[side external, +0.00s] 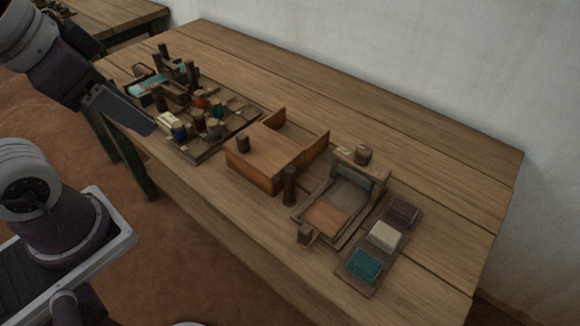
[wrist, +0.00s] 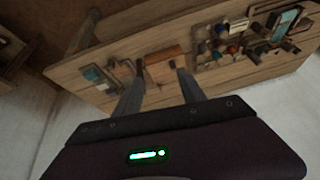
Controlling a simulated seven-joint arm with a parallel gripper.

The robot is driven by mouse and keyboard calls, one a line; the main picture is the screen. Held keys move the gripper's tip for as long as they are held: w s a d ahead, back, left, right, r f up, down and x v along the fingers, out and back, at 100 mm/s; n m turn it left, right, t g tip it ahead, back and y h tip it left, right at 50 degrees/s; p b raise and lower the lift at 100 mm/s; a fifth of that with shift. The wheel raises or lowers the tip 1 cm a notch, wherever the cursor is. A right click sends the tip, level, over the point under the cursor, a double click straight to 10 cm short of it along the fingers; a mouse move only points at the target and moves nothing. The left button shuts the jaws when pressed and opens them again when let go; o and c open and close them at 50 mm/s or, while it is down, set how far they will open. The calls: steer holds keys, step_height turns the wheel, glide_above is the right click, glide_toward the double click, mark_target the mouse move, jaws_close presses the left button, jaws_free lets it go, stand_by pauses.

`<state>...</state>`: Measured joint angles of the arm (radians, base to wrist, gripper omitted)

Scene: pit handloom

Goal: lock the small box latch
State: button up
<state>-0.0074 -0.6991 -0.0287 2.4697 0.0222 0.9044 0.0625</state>
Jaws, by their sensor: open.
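I cannot make out which small part is the latch. In the wrist view the orange-brown box (wrist: 163,61) appears beyond and between my fingertips. My gripper (wrist: 156,72) is open with nothing between its fingers. In the side external view my arm is at the upper left, apart from the box.
A tray of pegs and spools (side external: 205,150) sits left of the box. A dark post (side external: 290,186) stands at its right, beside a wooden frame with a grey-blue panel (side external: 352,194). A board with coloured blocks (side external: 366,264) lies farther right. The back of the table (side external: 400,130) is clear.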

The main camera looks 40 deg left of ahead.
steer(key=w+f+m+g+y, duration=0.1)
steer(key=w+m+g, duration=0.1)
steer(key=w+m, duration=0.55)
steer(key=m+g+h, duration=0.1)
steer(key=m+g, duration=0.2)
steer(key=m, duration=1.7)
glide_above(289, 168)
step_height(289, 168, down, 13)
steer(key=shift+a+f, duration=0.1)
steer(key=shift+f, duration=0.05)
step_height(289, 168, down, 7)
steer(key=shift+r, duration=0.2)
steer(key=shift+f, duration=0.4)
jaws_close()
